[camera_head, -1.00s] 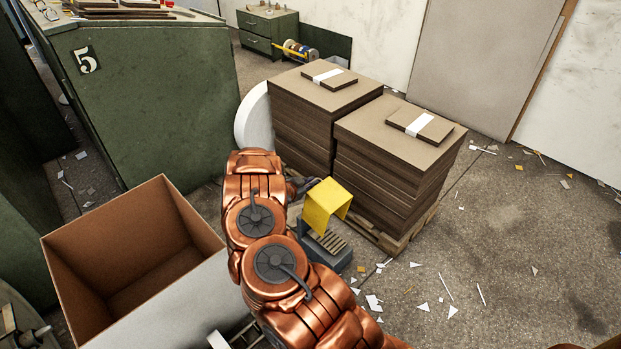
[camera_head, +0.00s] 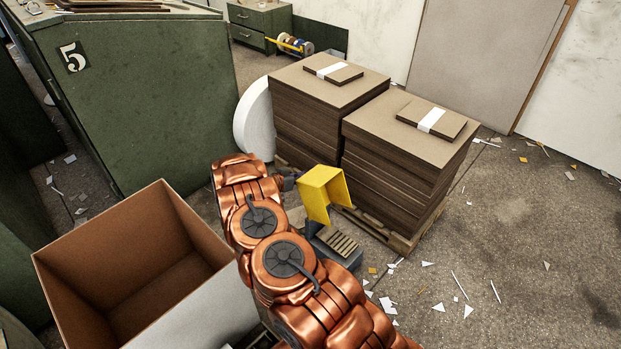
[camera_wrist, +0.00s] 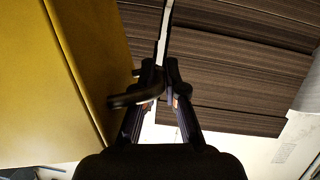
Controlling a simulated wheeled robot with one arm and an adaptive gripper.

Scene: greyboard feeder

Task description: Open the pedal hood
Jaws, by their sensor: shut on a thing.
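The yellow pedal hood (camera_head: 319,187) is tilted up above the grey pedal base (camera_head: 338,260), whose ribbed plate (camera_head: 343,241) shows below it. In the wrist view the hood (camera_wrist: 45,80) fills the left side as a large yellow panel. A dark bent handle (camera_wrist: 125,101) beside the panel runs to my fingers. My gripper (camera_wrist: 161,66) is shut on this handle. In the head view the gripper is at the hood's left side, mostly hidden by my copper arm.
Two board stacks (camera_head: 400,165) on a pallet (camera_head: 400,243) stand close behind and right of the pedal. An open cardboard box (camera_head: 205,295) is at the left, near my arm. A green cabinet (camera_head: 150,110) stands behind it. Floor at the right is open, with paper scraps.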

